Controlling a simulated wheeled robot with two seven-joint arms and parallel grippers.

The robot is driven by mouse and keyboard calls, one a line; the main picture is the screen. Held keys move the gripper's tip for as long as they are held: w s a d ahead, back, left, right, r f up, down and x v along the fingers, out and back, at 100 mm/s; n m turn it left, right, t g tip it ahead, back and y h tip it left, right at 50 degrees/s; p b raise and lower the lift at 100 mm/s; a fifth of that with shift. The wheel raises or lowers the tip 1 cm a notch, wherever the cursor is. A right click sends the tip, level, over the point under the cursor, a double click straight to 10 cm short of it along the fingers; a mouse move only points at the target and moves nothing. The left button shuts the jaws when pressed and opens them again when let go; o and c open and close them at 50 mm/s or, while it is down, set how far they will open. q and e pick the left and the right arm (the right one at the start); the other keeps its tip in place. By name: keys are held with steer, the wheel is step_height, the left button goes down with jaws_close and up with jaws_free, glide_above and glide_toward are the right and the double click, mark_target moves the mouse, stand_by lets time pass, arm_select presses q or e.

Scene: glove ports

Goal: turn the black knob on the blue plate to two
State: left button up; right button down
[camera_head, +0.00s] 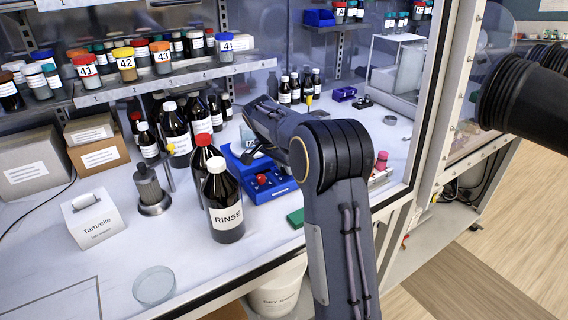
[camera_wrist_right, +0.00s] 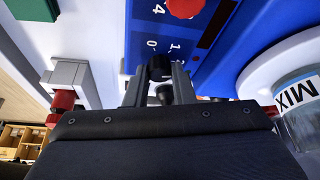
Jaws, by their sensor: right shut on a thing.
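The black knob (camera_wrist_right: 159,68) is between the fingers of my right gripper (camera_wrist_right: 160,78) in the right wrist view, and the gripper is shut on it. The knob is partly covered by the fingers, and I cannot tell which number it points to. The blue plate (camera_wrist_right: 213,73) carries a scale where 0, 1 and 4 can be read. A red knob (camera_wrist_right: 185,6) sits on it too. In the head view the blue plate (camera_head: 283,191) lies on the bench, and my right arm hides the black knob. My left gripper is not in view.
A dark RINSE bottle (camera_head: 224,209) stands left of the blue plate, close to it. A green block (camera_head: 295,218) lies near the bench's front edge. The bench's front left is mostly clear around a glass dish (camera_head: 154,286).

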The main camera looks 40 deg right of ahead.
mark_target(275, 178)
steer(key=shift+m+g+p, duration=0.35)
steer(key=shift+m+g, duration=0.05)
steer(key=shift+m, duration=0.7)
steer(key=shift+w, duration=0.1)
steer(key=c, duration=1.2)
jaws_free()
steer(key=shift+c, duration=0.2)
steer(key=v, duration=0.7)
steer(key=shift+r, duration=0.4)
steer(key=shift+a, duration=0.15)
